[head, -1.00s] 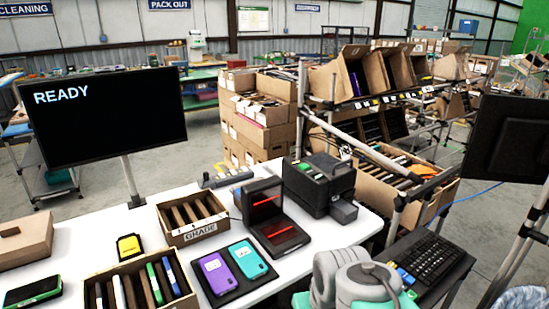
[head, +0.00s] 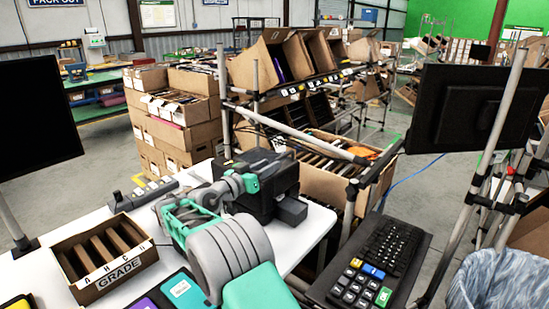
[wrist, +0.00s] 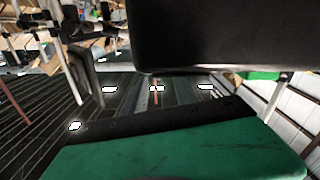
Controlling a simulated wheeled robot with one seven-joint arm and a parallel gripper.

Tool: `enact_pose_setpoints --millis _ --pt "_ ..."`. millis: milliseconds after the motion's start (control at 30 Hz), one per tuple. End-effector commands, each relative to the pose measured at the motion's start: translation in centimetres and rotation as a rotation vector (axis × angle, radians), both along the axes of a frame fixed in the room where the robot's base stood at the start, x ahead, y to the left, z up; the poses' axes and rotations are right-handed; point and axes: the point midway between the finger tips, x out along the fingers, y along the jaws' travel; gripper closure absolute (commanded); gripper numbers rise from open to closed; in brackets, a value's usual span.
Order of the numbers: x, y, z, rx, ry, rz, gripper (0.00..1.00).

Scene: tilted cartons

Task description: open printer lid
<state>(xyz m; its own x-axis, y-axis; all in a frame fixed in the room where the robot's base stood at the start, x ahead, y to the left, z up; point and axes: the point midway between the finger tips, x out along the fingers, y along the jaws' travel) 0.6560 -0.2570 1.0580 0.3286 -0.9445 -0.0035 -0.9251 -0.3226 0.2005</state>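The printer (head: 275,180) is a black box at the back right of the white table (head: 318,222). Its lid looks closed, though my arm hides part of its front left. A small dark block (head: 290,209) sits against its right front. My gripper (head: 243,184) is at the printer's left front side, very near or touching; I cannot tell which. Its fingers are too small and covered to show whether they are open. In the wrist view, a large dark body fills the top and a green surface fills the bottom.
A carton tray marked GRADE (head: 105,262) stands at the table's left. A keyboard (head: 385,255) lies at the right. Metal rack bars (head: 300,137) and cartons stand close behind the printer. A monitor (head: 480,105) stands at the right.

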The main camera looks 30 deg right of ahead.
Motion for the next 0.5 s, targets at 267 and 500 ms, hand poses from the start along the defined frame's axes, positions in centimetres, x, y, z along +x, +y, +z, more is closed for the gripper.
enact_pose_setpoints --millis 267,500 --pt "1.6 -3.7 0.4 -0.004 -0.003 0.003 0.67" --pt "2.7 -6.6 0.3 -0.004 -0.004 0.006 0.67"
